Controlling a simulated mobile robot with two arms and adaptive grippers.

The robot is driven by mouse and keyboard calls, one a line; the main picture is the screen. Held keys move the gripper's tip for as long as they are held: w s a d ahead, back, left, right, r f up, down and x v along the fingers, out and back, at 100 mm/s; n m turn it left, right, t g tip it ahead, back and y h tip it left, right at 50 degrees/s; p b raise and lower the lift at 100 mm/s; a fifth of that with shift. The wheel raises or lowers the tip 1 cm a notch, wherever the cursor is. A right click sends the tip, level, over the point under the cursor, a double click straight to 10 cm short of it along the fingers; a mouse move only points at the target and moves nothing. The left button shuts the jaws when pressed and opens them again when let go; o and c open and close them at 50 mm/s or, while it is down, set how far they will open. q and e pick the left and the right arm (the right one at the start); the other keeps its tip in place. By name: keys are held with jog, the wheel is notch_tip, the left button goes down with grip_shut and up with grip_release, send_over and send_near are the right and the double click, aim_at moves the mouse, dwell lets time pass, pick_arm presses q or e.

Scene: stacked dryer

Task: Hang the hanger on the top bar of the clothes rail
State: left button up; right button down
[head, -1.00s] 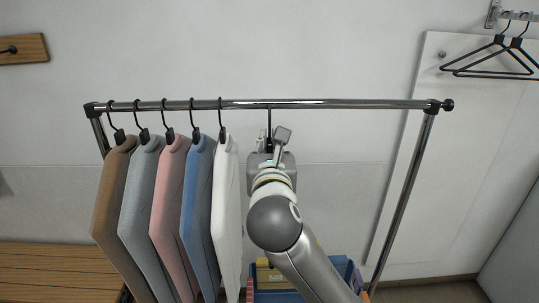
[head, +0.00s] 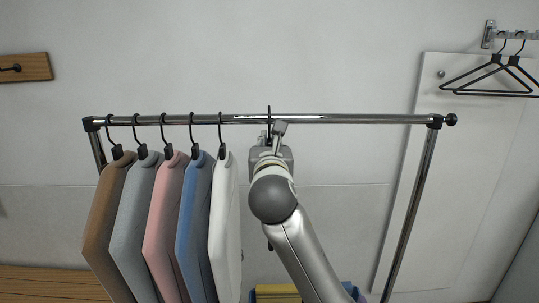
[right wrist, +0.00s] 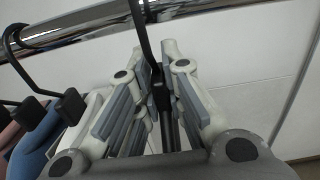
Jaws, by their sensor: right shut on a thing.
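The clothes rail's chrome top bar (head: 350,119) runs across the head view, and it crosses the top left of the right wrist view (right wrist: 88,28). My right gripper (head: 268,140) is just below the bar, right of the hanging clothes. It is shut on the black hanger (head: 269,110), whose thin hook end sticks up above the bar. In the right wrist view the fingers (right wrist: 160,92) close around the dark stem, which passes in front of the bar. Whether the hook touches the bar cannot be told. The hanger's lower part is hidden by my arm. My left gripper is not in view.
Several garments in brown, grey, pink, blue and white (head: 224,220) hang on the left half of the bar. The bar's right half is free. Two black hangers (head: 495,75) hang on a wall hook rail at the right. A blue bin (head: 352,292) is low behind my arm.

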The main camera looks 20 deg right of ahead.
jog(key=shift+w+d+f+b, duration=0.15)
jog(key=shift+w+b, duration=0.3)
jog(key=shift+w, duration=0.25)
jog(key=shift+w+f+p, duration=0.15)
jog(key=shift+p, duration=0.35)
jog(key=shift+f, duration=0.2)
jog(key=shift+d+p, duration=0.1)
jog(key=shift+p, duration=0.25)
jog(key=shift+f, duration=0.15)
jog(key=c, duration=1.5)
grip_release()
